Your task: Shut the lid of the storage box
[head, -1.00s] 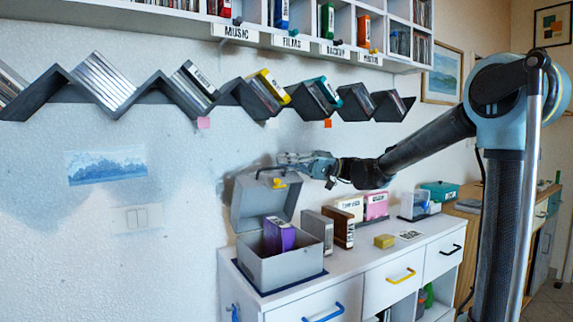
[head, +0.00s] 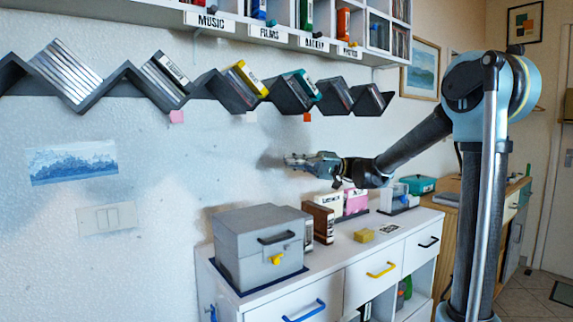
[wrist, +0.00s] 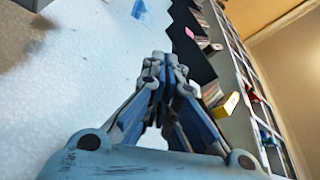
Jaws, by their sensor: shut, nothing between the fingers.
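The grey storage box (head: 262,252) stands on the left end of the white cabinet in the head view. Its lid (head: 258,222) is down on the box, with a dark handle on its front part and a yellow latch (head: 277,259) hanging at the front. The inside of the box is hidden. My gripper (head: 290,161) is above and to the right of the box, apart from it, pointing left near the wall. In the wrist view my gripper (wrist: 158,62) has its fingertips together with nothing between them.
Upright cases (head: 322,222) stand right of the box, and a yellow block (head: 364,236) lies on the white cabinet top. A zigzag shelf (head: 205,88) with disc cases runs along the wall above my gripper. The air between gripper and box is free.

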